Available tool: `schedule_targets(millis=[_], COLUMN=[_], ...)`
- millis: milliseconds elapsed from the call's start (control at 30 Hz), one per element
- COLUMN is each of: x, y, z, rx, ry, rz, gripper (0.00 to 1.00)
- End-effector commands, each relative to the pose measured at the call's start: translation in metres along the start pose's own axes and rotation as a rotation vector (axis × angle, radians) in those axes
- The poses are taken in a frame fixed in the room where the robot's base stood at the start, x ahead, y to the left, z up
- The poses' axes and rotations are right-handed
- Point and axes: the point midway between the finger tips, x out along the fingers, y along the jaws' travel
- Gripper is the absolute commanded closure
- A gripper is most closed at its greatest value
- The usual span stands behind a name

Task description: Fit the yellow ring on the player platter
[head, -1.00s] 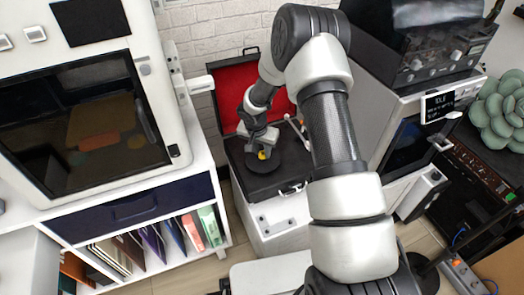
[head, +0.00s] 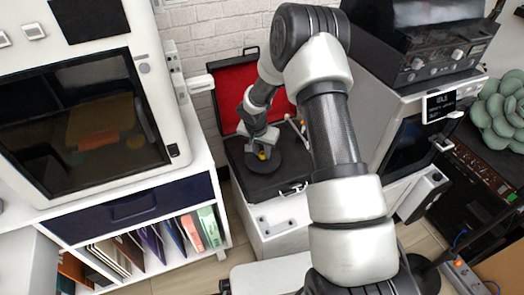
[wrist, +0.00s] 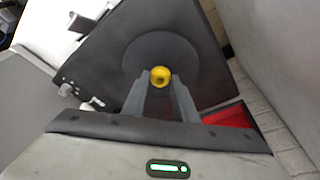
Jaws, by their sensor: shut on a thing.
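The yellow ring (wrist: 160,77) sits between the fingertips of my gripper (wrist: 161,84) in the wrist view. My gripper is shut on it, over the middle of the player's round dark platter (wrist: 190,50). In the head view the small yellow ring (head: 262,155) shows at the tip of my gripper (head: 262,151), and the dark platter (head: 262,172) lies around and below it. I cannot tell whether the ring touches the platter; the spindle is hidden.
The player's open case has a red-lined lid (head: 228,90) behind the platter and a pale tonearm (head: 297,130) to its right. A white cabinet with a dark window (head: 80,120) stands left. A grey machine (head: 425,120) stands right.

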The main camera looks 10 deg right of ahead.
Motion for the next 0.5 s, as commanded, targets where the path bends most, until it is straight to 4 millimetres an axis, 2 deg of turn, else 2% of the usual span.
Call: schedule_targets(millis=[500], x=[0.0108], y=[0.0], z=[0.003], rx=[0.0], ry=[0.0], rz=[0.0], gripper=[0.95])
